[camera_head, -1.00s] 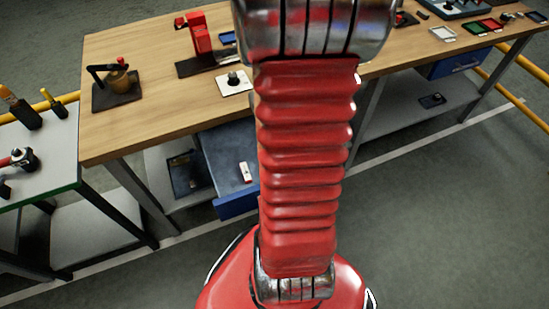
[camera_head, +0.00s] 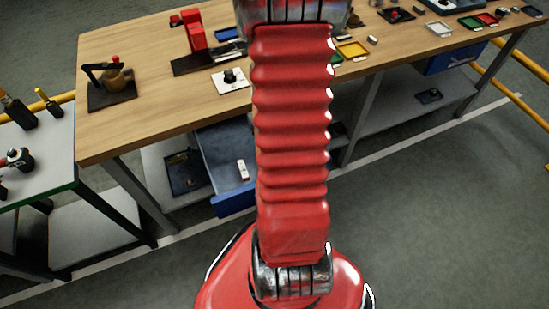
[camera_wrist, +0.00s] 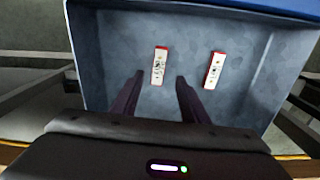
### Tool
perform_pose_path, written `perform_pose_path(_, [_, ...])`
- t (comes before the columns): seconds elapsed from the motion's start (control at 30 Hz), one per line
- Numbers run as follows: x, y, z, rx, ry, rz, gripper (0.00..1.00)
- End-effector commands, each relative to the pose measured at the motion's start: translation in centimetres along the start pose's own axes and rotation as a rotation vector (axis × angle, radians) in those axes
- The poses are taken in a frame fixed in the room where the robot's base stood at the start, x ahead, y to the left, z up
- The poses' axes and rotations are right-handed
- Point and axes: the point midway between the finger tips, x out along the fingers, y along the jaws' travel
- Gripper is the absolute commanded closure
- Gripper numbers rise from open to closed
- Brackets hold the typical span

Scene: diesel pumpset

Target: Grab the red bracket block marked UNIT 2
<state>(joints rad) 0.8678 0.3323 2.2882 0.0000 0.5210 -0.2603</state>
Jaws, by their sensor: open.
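Two small blocks with red edges and white, marked top faces lie in the open blue drawer (camera_wrist: 93,65). In the wrist view the left block (camera_wrist: 159,66) is ahead of and roughly between my fingertips, and the right block (camera_wrist: 213,70) lies outside my right finger. The markings are too small to read, so I cannot tell which is UNIT 2. My gripper (camera_wrist: 159,78) is open and empty above the drawer. In the head view the drawer (camera_head: 235,204) hangs under the workbench with one block (camera_head: 243,169) visible; my arm hides my gripper and probably the other block.
The drawer's side walls and blue rim surround the blocks. The wooden workbench (camera_head: 150,125) is above the drawer, with a white plate and black knob (camera_head: 230,79) near its edge. A lower shelf holds a dark tray (camera_head: 184,172). A side table (camera_head: 45,160) stands left.

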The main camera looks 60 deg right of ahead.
Motion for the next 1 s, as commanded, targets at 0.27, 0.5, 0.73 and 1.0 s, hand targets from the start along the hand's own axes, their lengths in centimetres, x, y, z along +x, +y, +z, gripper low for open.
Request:
perform_pose_path(0.27, [0.1, 0.0, 0.0, 0.0, 0.0, 0.0, 0.59])
perform_pose_path(0.5, [1.3, 0.2, 0.3, 0.001, -0.002, -0.001, 0.59])
perform_pose_path(0.73, [4.0, 0.4, 0.7, 0.002, -0.004, -0.001, 0.59])
perform_pose_path(1.0, [5.3, 0.4, 0.6, 0.001, 0.0, 0.0, 0.59])
